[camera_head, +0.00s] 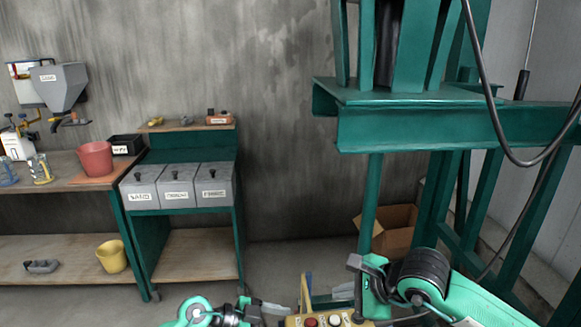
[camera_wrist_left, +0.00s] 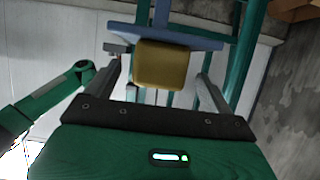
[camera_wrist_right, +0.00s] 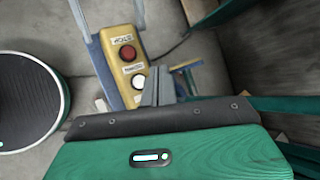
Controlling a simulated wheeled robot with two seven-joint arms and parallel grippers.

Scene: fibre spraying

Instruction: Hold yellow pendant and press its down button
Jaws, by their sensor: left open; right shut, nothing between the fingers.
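The yellow pendant (camera_head: 323,321) shows at the bottom edge of the head view, its lower part cut off. In the right wrist view the pendant (camera_wrist_right: 118,38) shows a red button (camera_wrist_right: 127,53) and a white button (camera_wrist_right: 137,82); its lower end is partly hidden by my fingers. My right gripper (camera_wrist_right: 158,72) is shut and empty, its tips close beside the pendant's lower part; contact cannot be told. My left gripper (camera_wrist_left: 162,85) is open, with the pendant's yellow end (camera_wrist_left: 160,65) in view between its fingers, apart from both. Its fingers (camera_head: 268,307) show left of the pendant in the head view.
A blue bracket (camera_wrist_left: 165,36) is at the pendant. A green steel frame (camera_head: 430,125) with a hanging black cable stands at the right. A cardboard box (camera_head: 398,228) is on the floor behind. Shelves with grey bins (camera_head: 180,185) and a red bucket (camera_head: 95,158) are at the left.

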